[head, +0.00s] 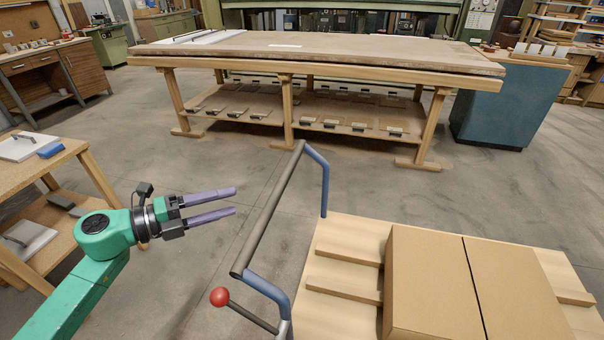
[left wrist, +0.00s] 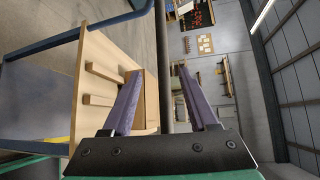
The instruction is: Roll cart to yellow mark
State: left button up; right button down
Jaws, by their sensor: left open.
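The cart has a flat wooden deck (head: 345,238) at the lower right in the head view, with a grey push bar (head: 270,210) on blue posts. A large cardboard box (head: 430,290) stands on the deck. My left gripper (head: 235,202) is open and empty, its purple fingers pointing at the bar from the left, a small gap short of it. In the left wrist view the bar (left wrist: 168,70) shows between the open fingers (left wrist: 160,100). No yellow mark shows in the head view; a small yellow patch (left wrist: 62,141) near the deck in the wrist view is unclear. My right gripper is out of view.
A red-knobbed lever (head: 219,297) sticks out from the cart's near post. A long workbench (head: 330,62) stands across the back, a blue cabinet (head: 505,105) at its right end. A wooden table (head: 45,165) is at the left. Floor between cart and bench is clear.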

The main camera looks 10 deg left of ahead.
aim_at(280, 190)
pick_arm(q)
jog(key=p+x, duration=0.1)
jog(key=x, duration=0.3)
jog(key=p+x, duration=0.1)
jog(key=x, duration=0.3)
jog(key=p+x, duration=0.1)
jog(key=x, duration=0.3)
jog(key=shift+w+d+r, duration=0.1)
jog(key=shift+d+r, duration=0.1)
jog(key=shift+d, duration=0.3)
jog(key=shift+f, duration=0.1)
jog(key=shift+c, duration=0.5)
grip_shut()
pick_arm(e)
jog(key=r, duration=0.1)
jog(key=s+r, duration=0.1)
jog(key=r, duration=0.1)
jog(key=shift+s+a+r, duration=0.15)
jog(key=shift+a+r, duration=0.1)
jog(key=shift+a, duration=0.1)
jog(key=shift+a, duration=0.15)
